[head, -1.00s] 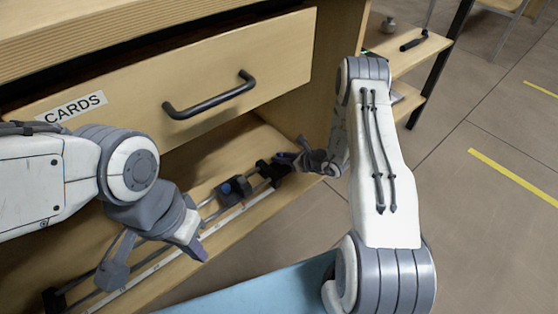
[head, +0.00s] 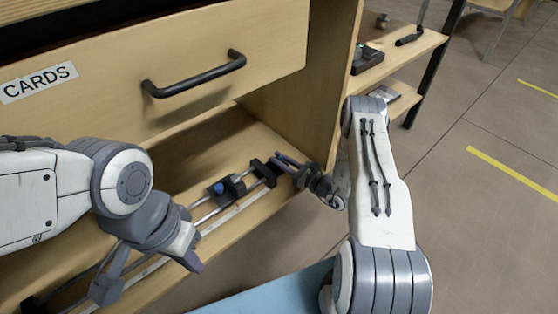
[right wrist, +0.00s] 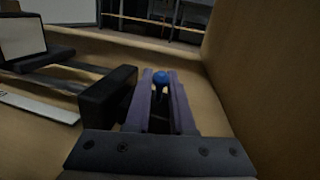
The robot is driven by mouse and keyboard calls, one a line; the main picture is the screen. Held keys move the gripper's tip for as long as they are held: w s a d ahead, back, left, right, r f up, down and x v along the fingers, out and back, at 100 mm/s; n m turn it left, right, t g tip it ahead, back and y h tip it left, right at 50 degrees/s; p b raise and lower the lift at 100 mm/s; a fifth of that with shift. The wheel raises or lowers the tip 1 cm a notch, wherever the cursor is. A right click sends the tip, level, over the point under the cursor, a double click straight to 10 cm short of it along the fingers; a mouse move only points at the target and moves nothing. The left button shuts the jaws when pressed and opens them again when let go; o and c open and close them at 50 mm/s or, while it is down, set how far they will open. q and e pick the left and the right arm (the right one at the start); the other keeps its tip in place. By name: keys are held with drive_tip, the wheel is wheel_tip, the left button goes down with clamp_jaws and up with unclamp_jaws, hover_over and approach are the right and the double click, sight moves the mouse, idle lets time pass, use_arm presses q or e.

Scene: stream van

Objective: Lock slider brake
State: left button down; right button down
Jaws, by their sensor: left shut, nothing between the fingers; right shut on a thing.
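The slider is a pair of rails (head: 205,217) on the wooden shelf under the drawer. A dark carriage with a blue part (head: 227,188) rides on it, left of the dark end block (head: 263,172). My right gripper (head: 279,158) is at the right end of the slider. In the right wrist view its purple fingers are shut on a blue ball knob (right wrist: 160,77) on a dark stem, just right of the dark end block (right wrist: 107,97). In the head view the fingers hide this knob. My left gripper (head: 195,263) is shut and empty, in front of the slider's left part.
The cabinet side wall (head: 290,115) stands close behind my right gripper. A white ruler strip (head: 218,220) runs along the rails. A side shelf (head: 395,65) stands at the right.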

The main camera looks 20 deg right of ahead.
drive_tip(key=shift+f, duration=0.1)
drive_tip(key=c, duration=0.9)
unclamp_jaws()
drive_tip(key=p+v, duration=0.4)
drive_tip(key=v, duration=0.5)
drive_tip(key=shift+d, duration=0.15)
drive_tip(key=shift+s+d, duration=0.3)
drive_tip(key=shift+s, duration=0.35)
